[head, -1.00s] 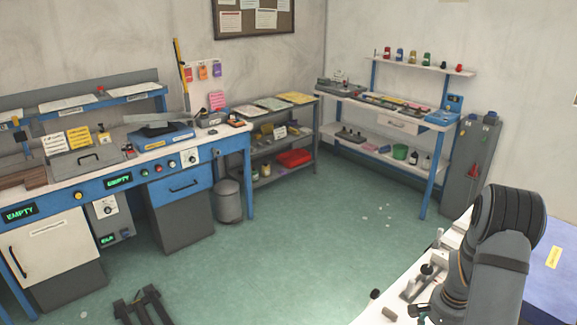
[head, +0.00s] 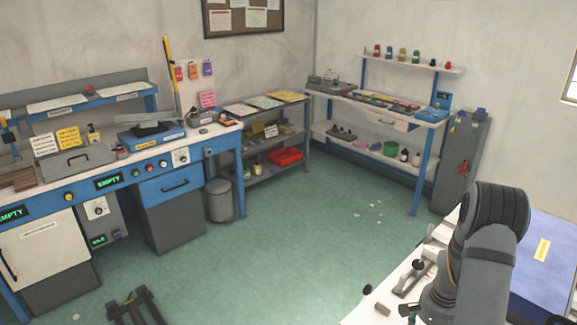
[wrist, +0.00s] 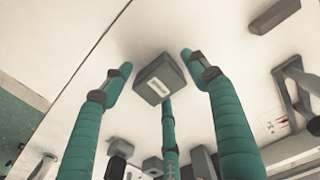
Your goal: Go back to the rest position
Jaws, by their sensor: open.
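My gripper (wrist: 158,72) shows in the wrist view with three green, segmented fingers spread open above a white tabletop (wrist: 60,40). A small dark grey block with a pale label (wrist: 160,78) lies between the fingertips in the picture. The fingers are not closed on it, and I cannot tell its exact distance below them. In the head view my dark grey arm (head: 490,240) stands at the lower right, bent over the white table. My gripper is not clearly visible there.
A brown-grey block (wrist: 275,15) and a grey tool-like frame (wrist: 295,85) lie on the tabletop. A blue workbench (head: 170,187) stands at the left, shelving (head: 390,100) at the back right. A grey cabinet (head: 460,165) stands beside it. The green floor (head: 290,230) between is mostly clear.

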